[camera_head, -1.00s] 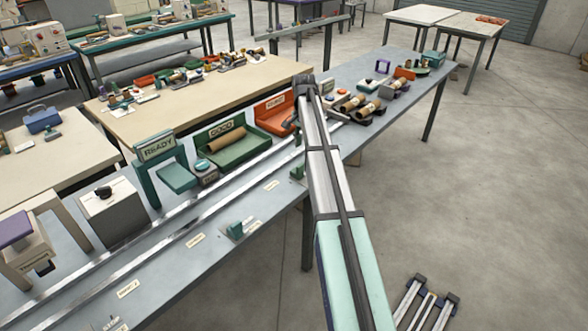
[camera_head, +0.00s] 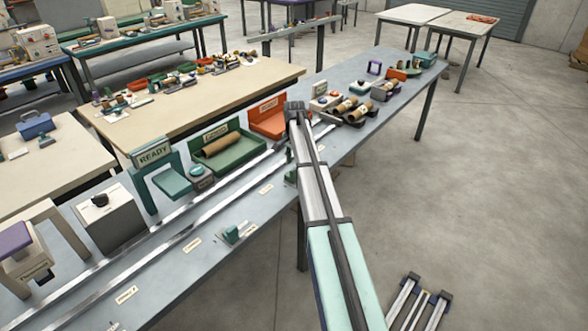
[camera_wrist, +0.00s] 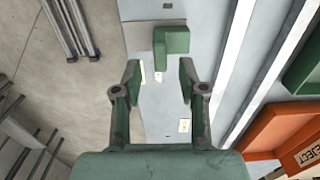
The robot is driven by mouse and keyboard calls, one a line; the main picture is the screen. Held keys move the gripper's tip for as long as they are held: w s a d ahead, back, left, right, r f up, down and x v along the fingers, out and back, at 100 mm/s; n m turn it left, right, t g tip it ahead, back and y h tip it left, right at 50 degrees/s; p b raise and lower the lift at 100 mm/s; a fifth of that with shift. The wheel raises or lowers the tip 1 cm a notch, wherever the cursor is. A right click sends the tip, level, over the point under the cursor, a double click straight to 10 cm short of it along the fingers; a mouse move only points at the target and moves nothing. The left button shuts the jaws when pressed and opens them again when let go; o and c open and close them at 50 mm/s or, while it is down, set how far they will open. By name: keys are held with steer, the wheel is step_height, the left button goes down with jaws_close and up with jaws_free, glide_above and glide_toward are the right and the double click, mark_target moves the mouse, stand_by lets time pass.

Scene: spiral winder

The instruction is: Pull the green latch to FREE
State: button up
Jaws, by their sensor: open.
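A green L-shaped block, which looks like the green latch (camera_wrist: 172,40), stands on the grey-blue bench in the wrist view, just beyond my fingertips. A green piece (camera_head: 291,175) beside my arm at the bench's front edge in the head view appears to be the same one. My gripper (camera_wrist: 159,68) is open and empty, its two fingers apart over the bench, with the block ahead and slightly right of centre. In the head view my arm mostly hides the gripper. Small labels (camera_wrist: 184,126) near the fingers are too small to read.
Two metal rails (camera_wrist: 237,40) run along the bench beside the block. An orange REJECT bin (camera_wrist: 272,128) is at lower right. A green tray (camera_head: 240,153) with a brown roll and a READY stand (camera_head: 152,153) are behind the rails. Another green piece (camera_head: 232,235) sits farther left on the bench.

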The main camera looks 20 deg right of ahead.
mark_target(294, 169)
steer(key=shift+f+p, duration=0.55)
steer(key=shift+f, duration=2.1)
jaws_close()
